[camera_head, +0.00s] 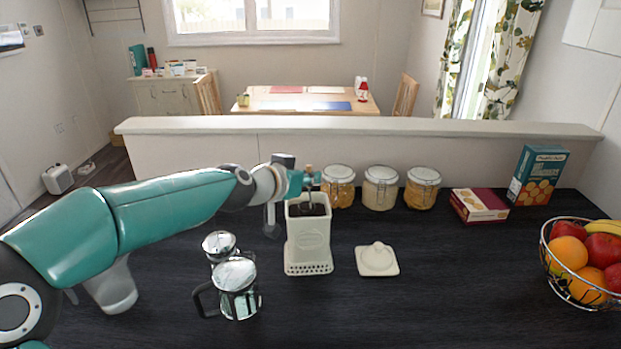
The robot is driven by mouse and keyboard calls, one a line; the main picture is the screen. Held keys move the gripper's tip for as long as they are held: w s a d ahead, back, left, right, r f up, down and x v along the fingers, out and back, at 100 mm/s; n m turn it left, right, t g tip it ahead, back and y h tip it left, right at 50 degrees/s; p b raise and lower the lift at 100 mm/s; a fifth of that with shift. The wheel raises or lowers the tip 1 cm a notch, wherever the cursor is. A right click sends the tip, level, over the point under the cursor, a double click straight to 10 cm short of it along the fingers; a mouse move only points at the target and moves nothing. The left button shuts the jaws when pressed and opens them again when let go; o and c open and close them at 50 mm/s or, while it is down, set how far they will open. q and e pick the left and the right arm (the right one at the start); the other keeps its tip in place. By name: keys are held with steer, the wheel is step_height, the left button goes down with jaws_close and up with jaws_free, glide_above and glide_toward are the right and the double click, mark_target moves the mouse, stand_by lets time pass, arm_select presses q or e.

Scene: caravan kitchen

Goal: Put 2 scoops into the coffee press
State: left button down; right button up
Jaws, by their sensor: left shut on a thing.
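My left gripper (294,181) is above the white canister (308,244), shut on the upright handle of a scoop (309,196). The scoop's lower end goes down into the canister's open top, and its bowl is hidden. Dark coffee shows inside the canister (304,210). The coffee press (237,289), glass with a silver top and dark handle, stands upright in front and to the left of the canister. A second round silver-topped item (218,243) stands just behind the press, partly covered by it. My right gripper is not in view.
A square white lid with a knob (377,260) lies right of the canister. Three glass jars (381,188), a red box (479,206), a cracker box (538,176) and a wire fruit bowl (548,270) stand along the back and right. The dark counter's front middle is clear.

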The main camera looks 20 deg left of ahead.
arm_select(q)
steer(key=shift+r+p, duration=2.95)
steer(key=shift+r, duration=0.5)
steer(key=shift+f, duration=0.1)
